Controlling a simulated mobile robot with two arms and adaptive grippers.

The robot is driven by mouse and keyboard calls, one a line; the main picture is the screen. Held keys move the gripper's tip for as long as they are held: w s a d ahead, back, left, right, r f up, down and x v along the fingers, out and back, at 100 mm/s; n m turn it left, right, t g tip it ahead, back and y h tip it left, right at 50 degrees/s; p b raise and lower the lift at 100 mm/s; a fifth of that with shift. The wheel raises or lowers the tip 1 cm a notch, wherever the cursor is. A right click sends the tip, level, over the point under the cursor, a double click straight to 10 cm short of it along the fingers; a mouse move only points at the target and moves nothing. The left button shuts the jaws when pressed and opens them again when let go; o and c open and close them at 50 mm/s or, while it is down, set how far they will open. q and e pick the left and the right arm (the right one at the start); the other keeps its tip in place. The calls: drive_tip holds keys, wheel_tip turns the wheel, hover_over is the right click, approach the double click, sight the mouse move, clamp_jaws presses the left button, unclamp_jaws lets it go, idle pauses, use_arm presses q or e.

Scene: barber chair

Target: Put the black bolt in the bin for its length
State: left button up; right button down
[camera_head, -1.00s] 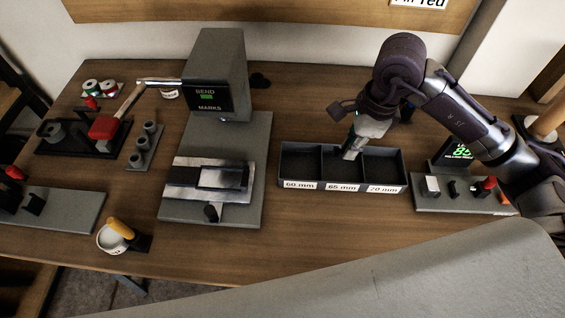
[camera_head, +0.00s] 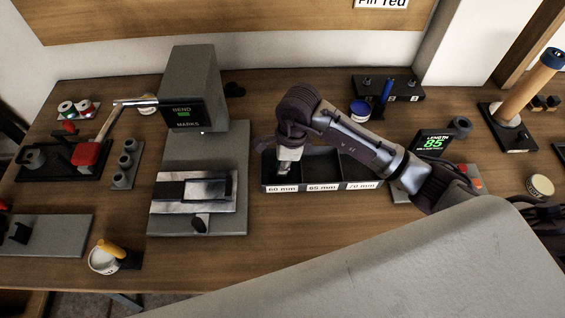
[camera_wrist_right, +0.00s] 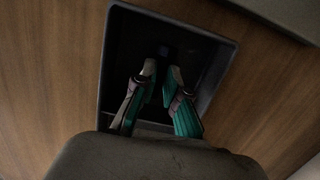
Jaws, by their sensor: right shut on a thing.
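My right gripper (camera_head: 284,170) reaches down into the left compartment, labelled 60 mm, of the dark three-part bin (camera_head: 322,188). The other labels read 65 mm and 70 mm. In the wrist view the fingers of the right gripper (camera_wrist_right: 163,76) point down inside a compartment, shut on the black bolt (camera_wrist_right: 163,51), a small dark shape hard to tell from the dark floor. The length display (camera_head: 434,145) right of the bin shows green digits that look like 85 or 65. My left gripper is not in view.
A grey machine (camera_head: 192,90) with a flat bed stands left of the bin. A plate with a red-marked part (camera_head: 472,182) sits right of it, partly behind my arm. A blue-topped pot (camera_head: 360,112) and a dark rack stand behind. Bare wood lies in front of the bin.

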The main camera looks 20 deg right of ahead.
sight(290, 169)
drive_tip(key=shift+f, duration=0.2)
drive_tip(key=c, duration=1.2)
unclamp_jaws()
drive_tip(key=shift+r, duration=0.1)
drive_tip(key=shift+r, duration=0.1)
drive_tip(key=shift+r, duration=0.25)
drive_tip(key=r, duration=0.3)
drive_tip(key=d+r+b, duration=0.1)
drive_tip(key=r, duration=0.7)
drive_tip(key=shift+s+d+r+b, duration=0.2)
drive_tip(key=shift+d+r+b, duration=0.05)
drive_tip(key=shift+d+b, duration=0.15)
